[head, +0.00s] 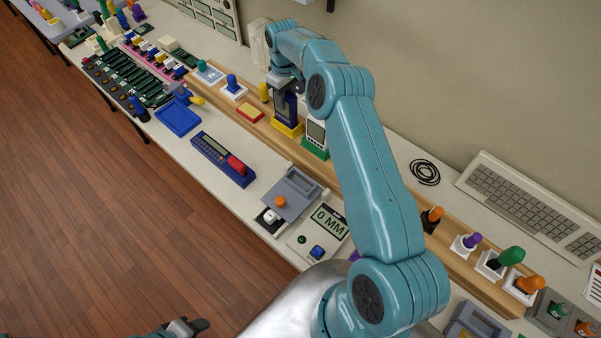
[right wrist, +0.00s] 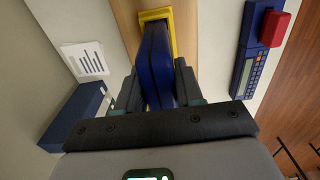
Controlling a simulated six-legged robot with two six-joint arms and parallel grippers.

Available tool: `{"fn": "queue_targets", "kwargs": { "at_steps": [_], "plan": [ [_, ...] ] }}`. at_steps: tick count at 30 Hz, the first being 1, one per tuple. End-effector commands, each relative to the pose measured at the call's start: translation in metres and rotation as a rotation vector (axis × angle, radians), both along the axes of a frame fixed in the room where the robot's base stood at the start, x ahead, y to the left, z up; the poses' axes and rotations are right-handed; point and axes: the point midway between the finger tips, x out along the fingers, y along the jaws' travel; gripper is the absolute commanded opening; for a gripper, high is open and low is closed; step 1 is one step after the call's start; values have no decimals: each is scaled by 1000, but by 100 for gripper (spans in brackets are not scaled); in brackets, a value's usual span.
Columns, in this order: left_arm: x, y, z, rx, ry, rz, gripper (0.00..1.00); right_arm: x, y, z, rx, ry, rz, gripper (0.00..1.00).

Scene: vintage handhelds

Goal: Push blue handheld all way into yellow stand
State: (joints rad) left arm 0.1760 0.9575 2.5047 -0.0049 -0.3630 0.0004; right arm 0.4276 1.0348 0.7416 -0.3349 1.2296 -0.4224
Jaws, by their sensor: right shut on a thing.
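The blue handheld (head: 286,106) stands upright in the yellow stand (head: 287,131) on the wooden strip. My right gripper (head: 284,84) is above the stand and shut on the handheld's upper part. In the right wrist view the blue handheld (right wrist: 158,70) sits between the two dark fingers (right wrist: 157,90), and its far end goes into the yellow stand's frame (right wrist: 155,14). How deep it sits cannot be told. My left gripper (head: 188,327) shows only in part at the bottom edge, away from the table, and its opening is unclear.
A pale handheld in a green stand (head: 315,150) is close on the right of the yellow stand. A red and yellow block (head: 250,112) lies to the left. A blue device with a red part (head: 222,158) lies in front. The wall is close behind.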

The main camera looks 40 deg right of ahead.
Motion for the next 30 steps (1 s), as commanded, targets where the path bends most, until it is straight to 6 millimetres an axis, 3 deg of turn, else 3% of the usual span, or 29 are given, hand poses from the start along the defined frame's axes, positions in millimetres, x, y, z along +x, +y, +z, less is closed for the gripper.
{"fn": "queue_targets", "kwargs": {
  "at_steps": [29,30],
  "plan": [
    [0,0,-12,0,0,0,43,0,0,-17,0,-1,0,0],
    [0,0,-11,0,0,0,43,0,0,-16,-1,-1,0,49]
  ]
}}
